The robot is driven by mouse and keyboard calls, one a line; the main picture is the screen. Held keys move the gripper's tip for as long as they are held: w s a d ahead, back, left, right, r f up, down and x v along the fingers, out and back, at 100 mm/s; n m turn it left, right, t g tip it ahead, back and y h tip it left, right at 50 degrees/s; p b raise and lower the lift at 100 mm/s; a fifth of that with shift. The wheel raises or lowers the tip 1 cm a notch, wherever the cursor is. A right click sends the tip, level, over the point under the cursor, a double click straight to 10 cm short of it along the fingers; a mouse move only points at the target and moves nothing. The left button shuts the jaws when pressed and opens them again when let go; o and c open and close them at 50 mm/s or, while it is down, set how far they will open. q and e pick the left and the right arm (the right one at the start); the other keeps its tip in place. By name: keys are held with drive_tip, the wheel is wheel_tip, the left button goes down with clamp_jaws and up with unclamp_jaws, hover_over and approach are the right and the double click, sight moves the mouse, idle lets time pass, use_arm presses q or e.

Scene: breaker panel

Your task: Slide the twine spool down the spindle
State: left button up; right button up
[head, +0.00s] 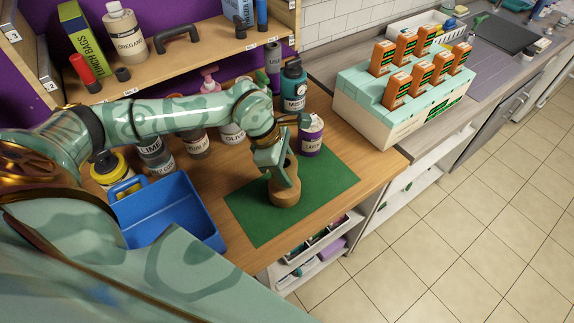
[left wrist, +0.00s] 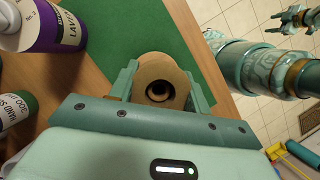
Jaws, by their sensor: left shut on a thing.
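The twine spool (left wrist: 161,72) is a tan cylinder with a round dark hole, between the two fingers of my left gripper (left wrist: 160,88) in the left wrist view. In the head view my left gripper (head: 281,172) reaches down over the green mat and is shut on the spool. A round wooden piece (head: 286,195) shows low around the fingertips there; I cannot tell whether it is the spool or the spindle's base. The spindle is not clearly seen; something paler shows inside the hole. My right gripper (left wrist: 300,20) is small at the top right of the left wrist view, its jaws unclear.
The green mat (head: 245,210) lies on the wooden bench. A blue caddy (head: 165,205) stands left of it. The mat's front is clear. A crate with orange boxes (head: 375,120) stands right.

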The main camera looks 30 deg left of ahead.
use_arm(q)
drive_tip(key=shift+f+b, duration=0.7)
drive_tip(key=shift+f, duration=0.45)
drive_tip(key=o, duration=1.1)
drive_tip(key=v, duration=1.6)
drive_tip(key=shift+a+r+p, duration=0.1)
drive_tip(key=shift+r+p, duration=0.15)
drive_tip(key=shift+p, duration=0.05)
drive_tip(key=shift+f, duration=0.1)
